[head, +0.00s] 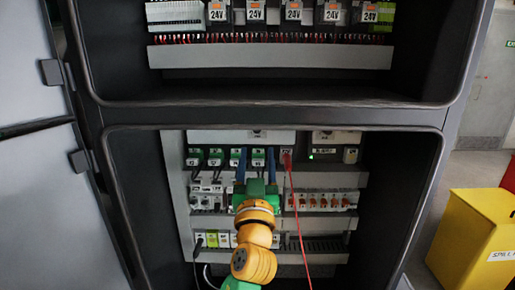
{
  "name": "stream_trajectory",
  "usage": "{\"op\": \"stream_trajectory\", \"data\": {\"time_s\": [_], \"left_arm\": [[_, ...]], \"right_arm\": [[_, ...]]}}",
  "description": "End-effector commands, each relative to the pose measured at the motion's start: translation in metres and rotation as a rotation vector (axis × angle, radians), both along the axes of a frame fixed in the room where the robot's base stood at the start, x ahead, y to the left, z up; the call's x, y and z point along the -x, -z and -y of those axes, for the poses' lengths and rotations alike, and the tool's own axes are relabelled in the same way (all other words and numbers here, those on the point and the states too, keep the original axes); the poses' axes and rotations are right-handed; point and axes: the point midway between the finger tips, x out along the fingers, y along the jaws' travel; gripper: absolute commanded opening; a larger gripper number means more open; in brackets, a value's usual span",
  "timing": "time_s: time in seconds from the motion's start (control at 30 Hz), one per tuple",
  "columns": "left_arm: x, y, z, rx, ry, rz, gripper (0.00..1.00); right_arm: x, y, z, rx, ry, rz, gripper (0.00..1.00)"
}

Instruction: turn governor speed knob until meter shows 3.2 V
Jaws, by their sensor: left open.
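My left gripper (256,160) reaches up from the bottom into the lower cabinet bay. Its two blue fingers are apart, on either side of a small green-topped module (258,153) in the upper device row. I cannot tell whether the fingers touch anything. The governor speed knob is not clearly identifiable, and the gripper and arm cover part of the panel. No voltmeter reading is legible. A red lead (295,210) runs down from a module just right of the gripper. My right gripper is not in view.
The lower bay's frame (275,119) surrounds the device rows. Breakers (322,201) sit right of my arm. Relays marked 24V (293,14) fill the upper bay. An open door (40,200) stands at left, and a yellow bin (470,235) at right.

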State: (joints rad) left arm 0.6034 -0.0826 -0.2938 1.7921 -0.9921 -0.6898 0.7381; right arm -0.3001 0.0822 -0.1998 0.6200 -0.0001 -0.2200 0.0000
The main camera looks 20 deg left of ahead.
Motion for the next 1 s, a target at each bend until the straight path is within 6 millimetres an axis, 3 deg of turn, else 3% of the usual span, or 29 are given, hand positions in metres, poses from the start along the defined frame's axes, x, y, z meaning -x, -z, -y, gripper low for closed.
{"op": "stream_trajectory", "data": {"time_s": [0.13,0.3,0.7,0.73,0.93,1.0], "left_arm": [[-0.023,-0.018,-0.007,-0.008,-0.002,0.006,0.58],[-0.05,-0.026,-0.014,-0.005,-0.002,0.004,0.58],[-0.061,-0.028,-0.018,-0.002,-0.002,0.002,0.58],[-0.061,-0.028,-0.018,-0.002,-0.002,0.002,0.55],[-0.061,-0.027,-0.018,-0.002,-0.002,0.002,0.01],[-0.061,-0.027,-0.018,-0.002,-0.002,0.002,0.0]], "right_arm": [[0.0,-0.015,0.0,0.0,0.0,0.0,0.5],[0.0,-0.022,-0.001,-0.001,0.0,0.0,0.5],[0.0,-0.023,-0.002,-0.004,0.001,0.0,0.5],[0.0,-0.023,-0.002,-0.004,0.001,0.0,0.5],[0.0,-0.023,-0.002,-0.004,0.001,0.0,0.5],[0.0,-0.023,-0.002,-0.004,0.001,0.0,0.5]]}}
